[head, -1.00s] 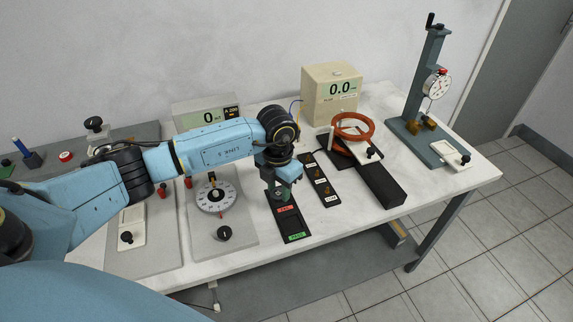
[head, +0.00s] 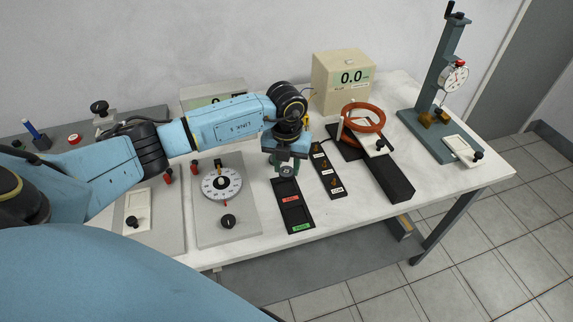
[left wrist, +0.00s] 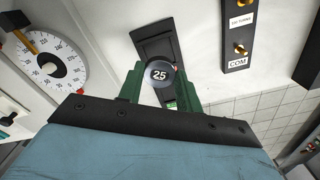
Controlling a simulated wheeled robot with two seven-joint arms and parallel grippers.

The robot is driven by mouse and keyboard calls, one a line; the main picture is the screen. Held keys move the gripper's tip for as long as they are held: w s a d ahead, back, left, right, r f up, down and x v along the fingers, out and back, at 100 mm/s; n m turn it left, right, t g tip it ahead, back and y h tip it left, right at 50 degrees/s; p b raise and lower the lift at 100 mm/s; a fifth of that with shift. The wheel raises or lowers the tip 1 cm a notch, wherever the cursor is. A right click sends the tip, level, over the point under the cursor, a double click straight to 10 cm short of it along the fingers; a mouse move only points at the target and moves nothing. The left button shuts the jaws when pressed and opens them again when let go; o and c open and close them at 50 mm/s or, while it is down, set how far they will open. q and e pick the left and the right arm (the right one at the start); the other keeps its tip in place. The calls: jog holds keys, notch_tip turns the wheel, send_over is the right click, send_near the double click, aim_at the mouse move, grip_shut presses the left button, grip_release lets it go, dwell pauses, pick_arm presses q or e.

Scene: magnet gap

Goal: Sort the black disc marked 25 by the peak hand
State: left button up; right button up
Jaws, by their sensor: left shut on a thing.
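My left gripper (head: 286,171) is shut on the black disc marked 25 (left wrist: 159,73), whose white number faces the left wrist camera. The disc shows small and grey in the head view (head: 287,171). The gripper holds it over the far end of a black sorting tray (head: 308,217) with a red label (head: 290,199) and a green label (head: 300,227). The height of the disc above the tray is hard to tell. In the left wrist view the disc and fingers hide part of the tray (left wrist: 153,46). My right gripper is out of view.
A round white dial (head: 221,184) on a grey plate stands left of the tray. A black terminal strip (head: 327,172) and a red coil (head: 362,118) stand to its right. A dial gauge (head: 453,77) on a stand is farther right.

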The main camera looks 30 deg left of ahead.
aim_at(287, 188)
pick_arm(q)
jog(key=shift+f+b, duration=1.8)
jog(key=shift+f, duration=0.85)
jog(key=shift+f, duration=0.1)
